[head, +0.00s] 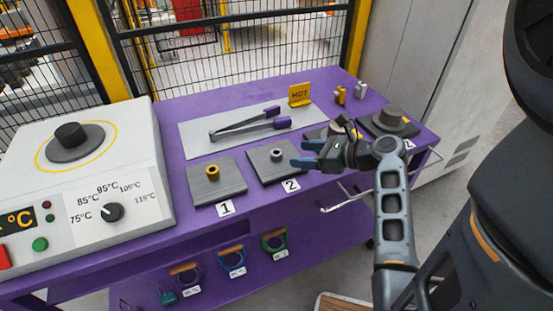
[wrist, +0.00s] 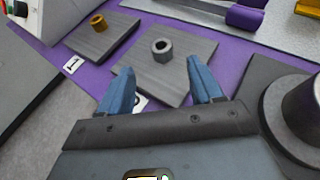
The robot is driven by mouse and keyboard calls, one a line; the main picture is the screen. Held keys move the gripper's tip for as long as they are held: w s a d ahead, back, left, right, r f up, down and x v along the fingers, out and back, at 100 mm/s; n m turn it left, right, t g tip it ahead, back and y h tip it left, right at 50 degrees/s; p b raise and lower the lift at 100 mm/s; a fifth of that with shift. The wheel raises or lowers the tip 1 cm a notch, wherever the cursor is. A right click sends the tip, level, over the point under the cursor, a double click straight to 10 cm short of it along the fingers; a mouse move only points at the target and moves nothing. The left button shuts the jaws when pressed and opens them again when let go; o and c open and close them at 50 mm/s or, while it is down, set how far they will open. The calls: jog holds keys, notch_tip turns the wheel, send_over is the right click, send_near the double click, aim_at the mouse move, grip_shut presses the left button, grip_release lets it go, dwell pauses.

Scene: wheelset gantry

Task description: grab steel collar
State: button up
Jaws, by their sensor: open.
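The steel collar (head: 277,155) is a small grey ring with a dark hole. It stands on the grey plate (head: 262,172) marked 2. It also shows in the wrist view (wrist: 162,50), just beyond my fingertips and roughly centred between them. My gripper (head: 304,154) has blue fingers spread apart and empty, to the right of the collar in the head view. The fingers show in the wrist view too (wrist: 160,72). Nothing hides the collar, and the fingers look apart from it.
A brass-coloured collar (head: 213,171) stands on plate 1 (head: 200,190). Tongs (head: 240,128) lie on a grey mat behind. A yellow HOT sign (head: 300,95) stands at the back. A white heater box (head: 130,165) is at left. A dark plate with a round block (head: 393,117) is at right.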

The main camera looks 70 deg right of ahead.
aim_at(279, 153)
jog(key=shift+x, duration=3.8)
jog(key=shift+d, duration=0.1)
jog(key=c, duration=1.1)
